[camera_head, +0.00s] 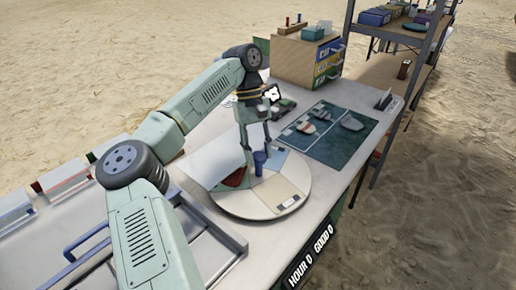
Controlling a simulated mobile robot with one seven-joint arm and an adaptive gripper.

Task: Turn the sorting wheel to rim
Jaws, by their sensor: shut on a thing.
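The sorting wheel (228,204) is a round, pale disc with differently coloured sectors, lying flat on the table. A blue upright knob (259,166) stands on it. My gripper (258,152) points down over the wheel, and its fingers are shut on the blue knob. A dark red piece (236,178) lies on the wheel left of the knob. A small label (290,201) shows near the wheel's right edge. Its wording is too small to read, and I cannot tell which sector is rim.
A dark green mat (350,150) with several sherds lies right of the wheel. A wooden drawer box (297,58) stands behind. A shelf rack (437,40) is at the back right. A grey tray (228,240) sits at the front left. A white table strip (322,190) beside the wheel is clear.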

